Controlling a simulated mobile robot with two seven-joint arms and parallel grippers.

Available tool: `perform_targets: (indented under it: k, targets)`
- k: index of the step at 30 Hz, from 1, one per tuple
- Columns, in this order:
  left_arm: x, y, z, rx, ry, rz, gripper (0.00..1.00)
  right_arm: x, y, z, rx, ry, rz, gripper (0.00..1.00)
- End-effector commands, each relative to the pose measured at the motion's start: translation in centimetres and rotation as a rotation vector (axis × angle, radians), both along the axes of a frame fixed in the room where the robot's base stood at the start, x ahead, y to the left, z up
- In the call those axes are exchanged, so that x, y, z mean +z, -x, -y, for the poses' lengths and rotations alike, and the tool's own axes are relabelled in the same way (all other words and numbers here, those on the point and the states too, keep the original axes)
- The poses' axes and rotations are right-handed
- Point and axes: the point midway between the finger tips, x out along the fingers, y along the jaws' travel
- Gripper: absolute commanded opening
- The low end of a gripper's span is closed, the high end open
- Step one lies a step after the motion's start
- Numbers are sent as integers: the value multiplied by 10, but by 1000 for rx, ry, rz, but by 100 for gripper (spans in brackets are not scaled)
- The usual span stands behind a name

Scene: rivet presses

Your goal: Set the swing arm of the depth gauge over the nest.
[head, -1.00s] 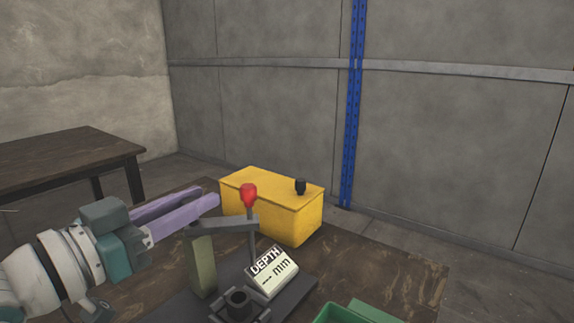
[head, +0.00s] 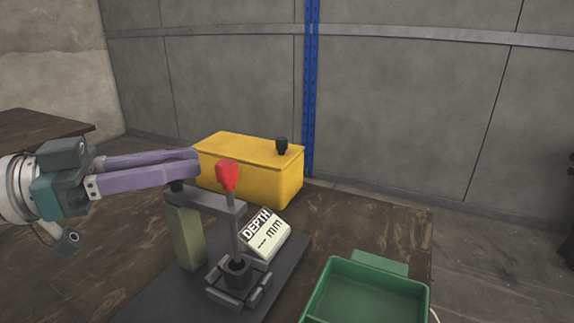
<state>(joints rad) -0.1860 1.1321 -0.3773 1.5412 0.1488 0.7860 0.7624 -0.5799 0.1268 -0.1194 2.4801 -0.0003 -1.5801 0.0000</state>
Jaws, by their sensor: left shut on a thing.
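The depth gauge stands on a dark base plate (head: 270,290). Its grey swing arm (head: 215,202) reaches right from the top of an olive post (head: 186,237). A rod with a red knob (head: 228,176) passes through the arm's free end, and its lower end appears in line with the dark nest (head: 238,287). The exact gap between rod and nest is hard to tell. My left gripper (head: 192,163) has its purple fingers shut at the arm's post end, on a dark stub just below the fingertips; the fingers hide the contact. My right gripper is not in view.
A DEPTH display (head: 267,236) in mm stands right of the rod. A yellow box (head: 262,172) with a black knob (head: 281,146) is behind the gauge. A green bin (head: 372,290) stands front right. The brown tabletop (head: 380,222) is clear behind the bin.

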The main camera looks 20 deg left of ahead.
Motion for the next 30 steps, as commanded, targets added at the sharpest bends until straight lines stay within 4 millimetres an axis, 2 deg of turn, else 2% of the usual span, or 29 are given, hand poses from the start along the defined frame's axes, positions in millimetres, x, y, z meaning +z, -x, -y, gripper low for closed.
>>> perform_targets:
  k: [4,19,20,27,30]
  targets:
    - [-2,0,0,-35,-1,0,0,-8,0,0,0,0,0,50]
    - [0,0,0,-52,1,-1,0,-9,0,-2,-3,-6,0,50]
    - [0,0,0,-52,1,-1,31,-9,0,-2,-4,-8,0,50]
    - [0,0,0,-52,1,-1,58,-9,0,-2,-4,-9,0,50]
    - [0,0,0,-52,1,-1,59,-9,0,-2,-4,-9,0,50]
